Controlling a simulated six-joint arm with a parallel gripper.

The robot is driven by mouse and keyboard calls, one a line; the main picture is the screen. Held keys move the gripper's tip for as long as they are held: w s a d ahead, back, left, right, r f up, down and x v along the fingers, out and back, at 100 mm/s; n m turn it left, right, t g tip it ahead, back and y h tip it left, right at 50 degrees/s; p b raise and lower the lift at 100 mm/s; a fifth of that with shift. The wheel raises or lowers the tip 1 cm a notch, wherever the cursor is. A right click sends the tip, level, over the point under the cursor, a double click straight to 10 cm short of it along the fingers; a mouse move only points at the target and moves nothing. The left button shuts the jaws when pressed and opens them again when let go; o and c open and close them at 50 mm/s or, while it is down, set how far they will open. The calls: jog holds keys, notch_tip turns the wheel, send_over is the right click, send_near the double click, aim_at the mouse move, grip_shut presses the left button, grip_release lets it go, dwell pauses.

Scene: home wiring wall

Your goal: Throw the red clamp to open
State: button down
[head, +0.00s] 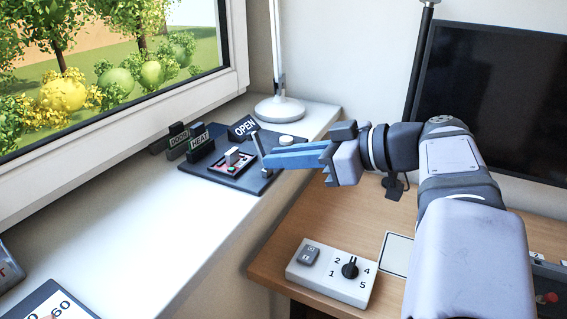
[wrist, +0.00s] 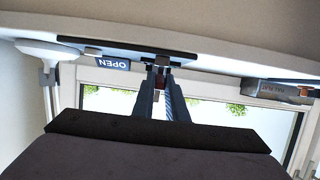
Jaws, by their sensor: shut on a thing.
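A dark panel (head: 224,178) lies on the white window sill. On it, a small red-and-white device (head: 232,160) stands left of a thin grey lever (head: 257,146), which leans with its top to the left. An OPEN sign (head: 243,127) stands behind them. My gripper (head: 267,162) reaches in from the right, its blue fingers level and its tips at the lever. In the wrist view my gripper (wrist: 161,76) is shut on a dark red piece (wrist: 161,73), apparently the red clamp's handle. The fingers hide most of it.
DOOR (head: 179,142) and HEAT (head: 201,142) signs stand at the panel's left. A white lamp base (head: 283,108) stands behind. A white box with a rotary knob (head: 350,267) sits on the wooden desk below.

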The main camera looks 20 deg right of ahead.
dwell(0.3)
jog(key=c, duration=1.8)
grip_release()
jog(key=shift+o, duration=0.2)
jog(key=v, duration=0.7)
jog(key=shift+s+d, duration=0.1)
jog(key=shift+s, duration=0.05)
